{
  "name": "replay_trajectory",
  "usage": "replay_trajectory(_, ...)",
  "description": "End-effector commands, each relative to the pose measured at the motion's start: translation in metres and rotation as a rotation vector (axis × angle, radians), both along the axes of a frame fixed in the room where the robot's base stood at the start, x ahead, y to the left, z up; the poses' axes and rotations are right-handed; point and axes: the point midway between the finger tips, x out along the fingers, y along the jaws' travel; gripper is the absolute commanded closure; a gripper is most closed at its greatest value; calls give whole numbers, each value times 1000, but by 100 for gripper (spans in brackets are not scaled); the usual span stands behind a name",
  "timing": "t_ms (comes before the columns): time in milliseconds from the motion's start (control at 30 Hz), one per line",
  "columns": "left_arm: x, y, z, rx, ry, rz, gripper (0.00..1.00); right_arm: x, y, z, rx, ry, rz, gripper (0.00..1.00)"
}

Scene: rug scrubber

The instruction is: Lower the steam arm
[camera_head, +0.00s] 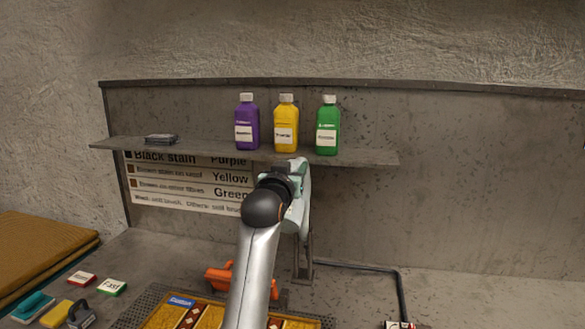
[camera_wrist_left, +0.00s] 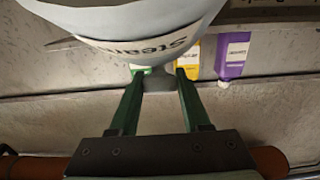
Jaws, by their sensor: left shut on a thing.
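The steam arm (camera_head: 298,212) is a pale grey-green piece standing up above the bench, in front of the shelf. In the left wrist view its rounded body (camera_wrist_left: 140,22) fills the top and carries a label starting "Steam". My left gripper (camera_wrist_left: 160,85) has its two green fingers shut on a narrow grey part just below that body. In the head view my own left arm hides the fingers and much of the steam arm. A metal post (camera_head: 303,262) stands on the bench below it. My right gripper is out of view.
A shelf (camera_head: 370,158) bears purple (camera_head: 246,125), yellow (camera_head: 286,127) and green (camera_head: 327,128) bottles just beyond the arm. Below are an orange tool (camera_head: 219,278), a patterned rug (camera_head: 165,315) and small items at left. The right bench is mostly clear beyond a dark pipe (camera_head: 400,290).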

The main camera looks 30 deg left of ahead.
Motion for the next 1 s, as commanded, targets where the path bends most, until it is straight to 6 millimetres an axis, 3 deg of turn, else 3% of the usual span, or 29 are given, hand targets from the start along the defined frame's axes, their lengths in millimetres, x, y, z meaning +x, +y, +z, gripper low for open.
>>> replay_trajectory(167, 0, 0, 0, 0, 0, 0, 100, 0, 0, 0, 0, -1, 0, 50)
replay_trajectory(1000, 0, 0, 0, 0, 1, 0, 100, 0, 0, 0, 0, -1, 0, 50)
